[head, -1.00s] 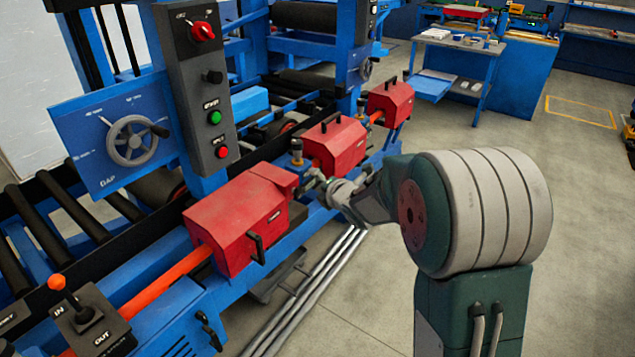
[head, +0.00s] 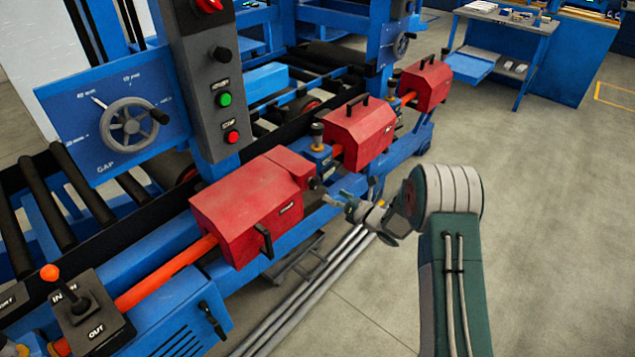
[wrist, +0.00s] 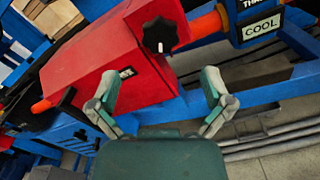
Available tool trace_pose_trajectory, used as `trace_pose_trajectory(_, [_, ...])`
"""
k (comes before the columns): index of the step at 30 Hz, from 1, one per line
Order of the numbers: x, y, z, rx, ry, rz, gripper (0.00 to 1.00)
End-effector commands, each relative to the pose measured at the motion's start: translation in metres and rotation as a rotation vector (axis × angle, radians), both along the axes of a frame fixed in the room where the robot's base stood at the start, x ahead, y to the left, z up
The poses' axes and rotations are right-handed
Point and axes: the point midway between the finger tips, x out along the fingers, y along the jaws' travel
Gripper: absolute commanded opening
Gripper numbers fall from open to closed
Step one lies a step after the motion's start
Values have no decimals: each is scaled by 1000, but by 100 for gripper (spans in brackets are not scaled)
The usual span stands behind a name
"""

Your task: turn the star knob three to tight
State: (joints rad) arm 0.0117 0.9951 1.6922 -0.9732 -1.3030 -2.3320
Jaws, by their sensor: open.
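A black star-shaped knob (wrist: 160,35) with a white mark on its rim sits on the end of a red box (wrist: 105,55) in the wrist view. In the head view the knob (head: 316,183) looks small and dark on the right end of the nearest red box (head: 245,210). My gripper (wrist: 160,80) is open and empty, its two fingers spread below the knob in the wrist view and apart from it. In the head view my gripper (head: 342,203) is just right of and below the knob. No number on the knob is readable.
An orange-red bar (head: 165,275) runs between several red boxes along the blue machine. A blue block with a COOL label (wrist: 262,28) stands beside the knob. A handwheel (head: 130,125) and grey button panel (head: 215,95) are behind. Floor (head: 545,240) is clear at right.

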Motion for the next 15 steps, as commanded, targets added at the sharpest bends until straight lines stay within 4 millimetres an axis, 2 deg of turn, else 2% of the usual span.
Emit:
trace_pose_trajectory(6, [25,32,-1,2,1,1,100])
trace_pose_trajectory(15, [45,56,0,2,3,-2,100])
